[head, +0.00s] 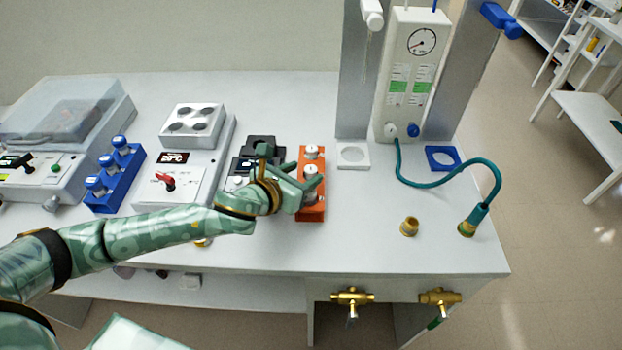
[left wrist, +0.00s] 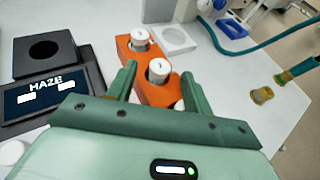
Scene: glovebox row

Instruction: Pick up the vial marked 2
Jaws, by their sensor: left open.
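An orange rack (head: 312,212) stands in the middle of the bench and holds white-capped vials. One vial (head: 311,151) is at its far end, and another vial (head: 311,171) sits nearer, beside my gripper. In the left wrist view the far vial (left wrist: 140,39) and the nearer vial (left wrist: 158,70) show in the rack (left wrist: 122,46). I cannot read a number on either. My left gripper (head: 288,168) is open over the rack; in the wrist view its fingers (left wrist: 160,80) lie either side of the nearer vial, with nothing gripped. The near part of the rack is partly hidden. My right gripper is out of view.
A black device reading HAZE (left wrist: 45,90) is left of the rack. A blue rack of vials (head: 112,180) and a grey machine with a red knob (head: 175,185) stand further left. A teal hose (head: 450,187) and brass fitting (head: 409,227) are right, with bare bench between.

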